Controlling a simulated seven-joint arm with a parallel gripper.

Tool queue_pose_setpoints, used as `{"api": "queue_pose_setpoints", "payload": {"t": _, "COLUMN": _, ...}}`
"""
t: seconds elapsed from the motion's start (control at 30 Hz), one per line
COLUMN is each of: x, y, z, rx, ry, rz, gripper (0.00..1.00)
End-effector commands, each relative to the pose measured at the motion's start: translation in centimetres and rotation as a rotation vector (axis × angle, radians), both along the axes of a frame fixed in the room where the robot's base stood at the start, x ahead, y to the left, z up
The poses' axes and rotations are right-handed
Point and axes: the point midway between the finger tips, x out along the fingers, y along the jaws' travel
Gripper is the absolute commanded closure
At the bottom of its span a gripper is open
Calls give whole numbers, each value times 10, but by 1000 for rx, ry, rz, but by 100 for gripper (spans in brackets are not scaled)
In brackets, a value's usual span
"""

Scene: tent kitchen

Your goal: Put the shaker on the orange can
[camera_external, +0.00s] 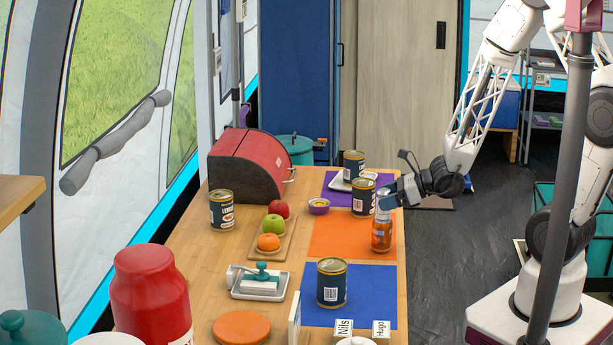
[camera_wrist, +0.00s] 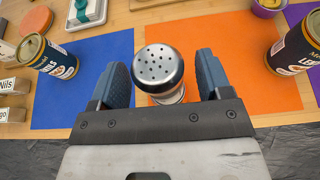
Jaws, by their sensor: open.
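The shaker (camera_wrist: 158,68) has a rounded silver top with holes. In the wrist view it is between the two open fingers of my gripper (camera_wrist: 165,82), with a gap on either side.
A dark-labelled can (camera_external: 363,198) stands close behind my gripper. Another stands on the blue mat (camera_external: 375,282) in front. A cutting board with fruit (camera_external: 276,224), a butter dish (camera_external: 260,285) and a red bread box (camera_external: 245,165) are to the left. The orange mat (camera_external: 335,236) has free room left of the can.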

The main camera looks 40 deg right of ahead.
Motion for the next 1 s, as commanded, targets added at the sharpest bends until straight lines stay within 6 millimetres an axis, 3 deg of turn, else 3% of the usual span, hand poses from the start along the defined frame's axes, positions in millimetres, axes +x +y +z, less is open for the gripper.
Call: {"api": "queue_pose_setpoints", "payload": {"t": 1.0, "x": -64, "y": -64, "z": 37, "rx": -1, "ry": -1, "rz": -2, "gripper": 28}}
